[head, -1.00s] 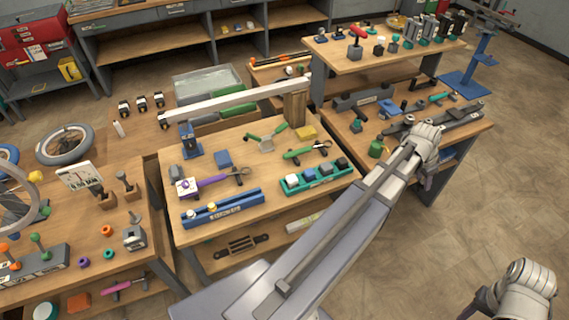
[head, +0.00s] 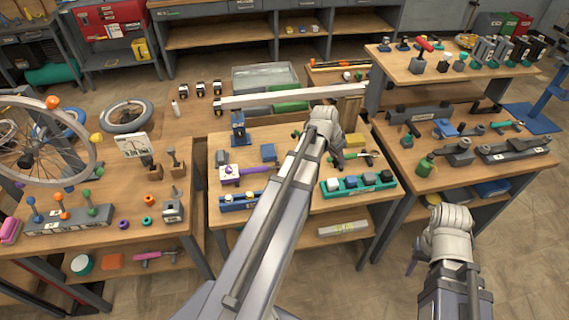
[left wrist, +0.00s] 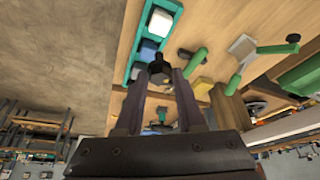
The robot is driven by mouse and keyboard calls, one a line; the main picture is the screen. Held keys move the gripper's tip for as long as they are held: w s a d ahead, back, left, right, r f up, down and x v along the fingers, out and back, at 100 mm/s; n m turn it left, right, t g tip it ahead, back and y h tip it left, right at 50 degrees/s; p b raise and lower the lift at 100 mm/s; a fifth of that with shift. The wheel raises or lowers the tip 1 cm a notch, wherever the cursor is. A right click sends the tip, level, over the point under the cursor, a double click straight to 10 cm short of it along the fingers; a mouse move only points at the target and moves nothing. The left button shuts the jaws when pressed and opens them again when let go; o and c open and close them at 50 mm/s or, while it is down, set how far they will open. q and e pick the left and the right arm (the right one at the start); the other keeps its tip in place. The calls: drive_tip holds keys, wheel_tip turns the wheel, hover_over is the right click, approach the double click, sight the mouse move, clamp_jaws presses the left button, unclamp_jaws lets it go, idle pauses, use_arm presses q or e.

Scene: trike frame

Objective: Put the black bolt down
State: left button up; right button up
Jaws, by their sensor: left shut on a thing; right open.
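The black bolt (left wrist: 158,70) shows in the left wrist view as a dark head between my left fingertips. My left gripper (left wrist: 161,84) is shut on it, above the middle table. In the head view my left gripper (head: 338,160) is over that wooden tabletop (head: 290,180), behind the teal tray (head: 358,186). My wrist hides the bolt there. The tray also shows just past the bolt in the left wrist view (left wrist: 130,60). I cannot tell whether the bolt touches anything. My right gripper (head: 412,267) is low at the right, away from the tables, and looks empty.
A blue rack (head: 240,201) and a purple-handled tool (head: 250,170) lie left of my left arm. A long pale beam (head: 270,98) spans the back of the table. The right table (head: 450,172) holds grey fixtures.

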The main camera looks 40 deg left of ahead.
use_arm(q)
drive_tip(key=s+a+f+b, duration=0.1)
drive_tip(key=f+b, duration=0.3)
drive_tip(key=a+f+b, duration=0.2)
drive_tip(key=f+b, duration=0.2)
drive_tip(key=f, duration=0.1)
drive_tip(key=s+a+f+b, duration=0.1)
drive_tip(key=f+b, duration=0.3)
drive_tip(key=f, duration=0.1)
drive_tip(key=shift+s+a+f+b, duration=0.2)
drive_tip(key=shift+s+a+b, duration=0.1)
drive_tip(key=shift+a+b, duration=0.1)
use_arm(e)
wheel_tip(320, 180, down, 14)
drive_tip(key=shift+f, duration=0.15)
use_arm(q)
drive_tip(key=shift+f, duration=0.2)
drive_tip(key=o, duration=1)
drive_tip(key=shift+c, duration=0.2)
use_arm(e)
drive_tip(key=shift+f, duration=0.15)
use_arm(q)
drive_tip(key=shift+r, duration=0.2)
